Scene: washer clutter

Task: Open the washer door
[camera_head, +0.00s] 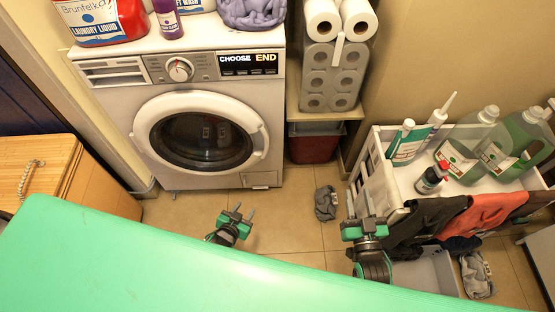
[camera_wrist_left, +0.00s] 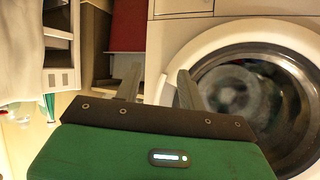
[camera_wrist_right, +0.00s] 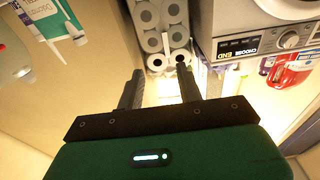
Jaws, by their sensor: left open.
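The white washer (camera_head: 106,115) stands against the back wall. Its round door, with a thick white ring (camera_head: 262,140) and dark glass (camera_head: 203,140), appears shut in the head view. In the left wrist view the door ring (camera_wrist_left: 188,55) is close beyond the fingers, and my left gripper (camera_wrist_left: 158,85) is open and empty. My right gripper (camera_head: 363,222) is farther right, beside the white cart. In the right wrist view its fingers (camera_wrist_right: 160,90) are apart and empty.
A white cart (camera_head: 405,180) with bottles and hanging cloths stands at the right. Paper rolls (camera_head: 333,75) sit on a shelf right of the washer, above a red bin (camera_head: 313,145). A grey cloth (camera_head: 325,203) lies on the floor. A wooden cabinet (camera_head: 40,170) is at left.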

